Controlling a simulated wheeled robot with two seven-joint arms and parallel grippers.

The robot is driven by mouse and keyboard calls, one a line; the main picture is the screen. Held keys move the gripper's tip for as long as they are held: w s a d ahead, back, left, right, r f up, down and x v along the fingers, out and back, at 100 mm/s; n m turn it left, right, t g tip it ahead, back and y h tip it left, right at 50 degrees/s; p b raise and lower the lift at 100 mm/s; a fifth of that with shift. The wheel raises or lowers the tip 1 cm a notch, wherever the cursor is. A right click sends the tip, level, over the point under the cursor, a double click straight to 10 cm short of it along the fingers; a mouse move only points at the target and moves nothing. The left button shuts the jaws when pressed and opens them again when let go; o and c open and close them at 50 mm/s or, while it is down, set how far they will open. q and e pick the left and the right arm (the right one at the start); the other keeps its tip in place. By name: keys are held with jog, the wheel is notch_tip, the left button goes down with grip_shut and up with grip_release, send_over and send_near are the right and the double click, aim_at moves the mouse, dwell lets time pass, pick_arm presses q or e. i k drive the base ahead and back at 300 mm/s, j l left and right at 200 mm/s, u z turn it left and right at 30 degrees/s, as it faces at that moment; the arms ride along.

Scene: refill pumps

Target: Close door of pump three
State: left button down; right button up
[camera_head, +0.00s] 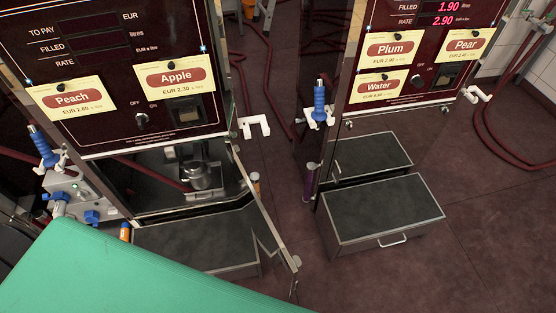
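The left pump (110,75) carries Peach and Apple labels. Its lower compartment is open, and a metal vessel (197,175) stands inside it. A door (268,215) stands swung outward at the compartment's right side, seen nearly edge-on. The right pump (425,50) carries Plum, Pear and Water labels. Its lower front (340,140) is dark and shiny and seems to mirror the box before it. I see no number on either pump, so I cannot tell which is pump three. Neither of my grippers is in view.
A grey box (190,245) stands before the left pump, and another with a handle (380,218) before the right pump. Blue nozzles (319,105) and dark red hoses (520,125) hang nearby. A green surface (110,275) fills the lower left. Floor (480,240) is clear at right.

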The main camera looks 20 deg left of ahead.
aim_at(264, 222)
jog(key=i+l, duration=0.15)
jog(key=l, duration=0.15)
jog(key=i+l, duration=0.1)
jog(key=l, duration=0.25)
jog(key=i+l, duration=0.15)
jog(key=l, duration=0.15)
jog(key=i+l, duration=0.15)
jog(key=l, duration=0.15)
jog(key=l+u, duration=0.15)
jog(key=u, duration=0.35)
jog(key=l+u, duration=0.15)
jog(key=u, duration=0.3)
jog(key=l+u, duration=0.15)
jog(key=u, duration=0.9)
jog(key=i+l, duration=0.05)
